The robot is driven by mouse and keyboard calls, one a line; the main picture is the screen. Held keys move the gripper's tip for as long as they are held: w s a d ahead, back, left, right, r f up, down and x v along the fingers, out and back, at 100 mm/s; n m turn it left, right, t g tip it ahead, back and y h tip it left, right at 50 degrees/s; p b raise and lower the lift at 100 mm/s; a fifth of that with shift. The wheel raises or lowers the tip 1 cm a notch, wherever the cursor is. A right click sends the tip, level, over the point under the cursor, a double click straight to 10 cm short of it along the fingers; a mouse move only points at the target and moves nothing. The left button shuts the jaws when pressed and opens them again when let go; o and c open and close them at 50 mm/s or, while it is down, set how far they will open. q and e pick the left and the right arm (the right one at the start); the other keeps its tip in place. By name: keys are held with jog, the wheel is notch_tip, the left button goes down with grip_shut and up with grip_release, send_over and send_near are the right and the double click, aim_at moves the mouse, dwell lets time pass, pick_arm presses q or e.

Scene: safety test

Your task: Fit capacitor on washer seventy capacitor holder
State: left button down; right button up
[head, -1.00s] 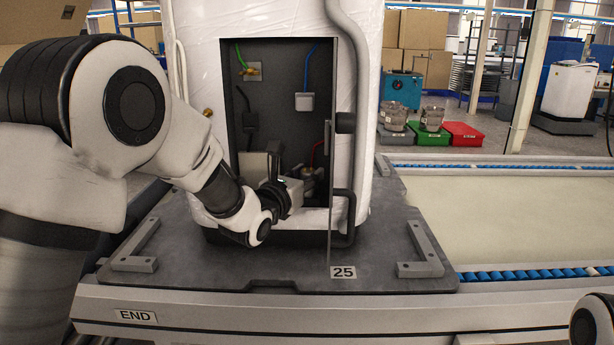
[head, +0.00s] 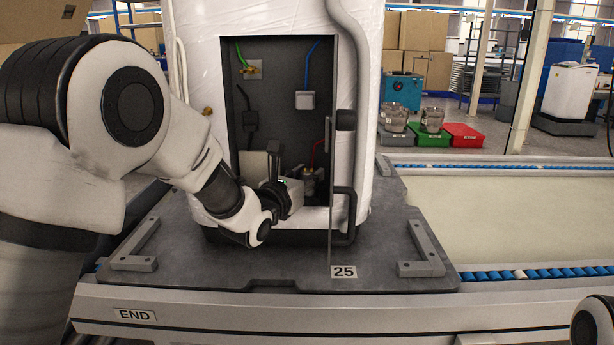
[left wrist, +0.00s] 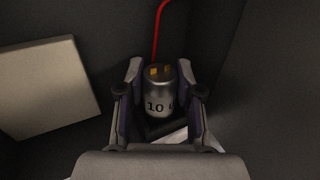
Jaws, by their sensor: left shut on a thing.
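A washer (head: 278,20) wrapped in white film stands on a dark pallet marked 25, its lower cavity open. My left gripper (head: 284,187) reaches into the bottom of this cavity. In the left wrist view my left gripper (left wrist: 160,98) is shut on the capacitor (left wrist: 159,92), a silver can marked "10" with brass terminals on top. The capacitor stands roughly upright between the fingers; in the head view it shows only small and unclear (head: 309,180). The capacitor holder cannot be made out clearly; the can's base is partly hidden. My right gripper is out of view.
A red wire (left wrist: 158,35) runs down behind the capacitor. A pale box (left wrist: 45,88) sits on the cavity's left. Green (head: 240,55) and blue (head: 309,62) wires hang above. A thin upright panel edge (head: 332,200) and a pipe (head: 346,190) border the opening's right.

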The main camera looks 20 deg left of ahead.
pick_arm(q)
jog(key=c, duration=0.7)
grip_release()
jog(key=shift+r, duration=0.1)
notch_tip(320, 180, up, 10)
jog(key=shift+f, duration=0.1)
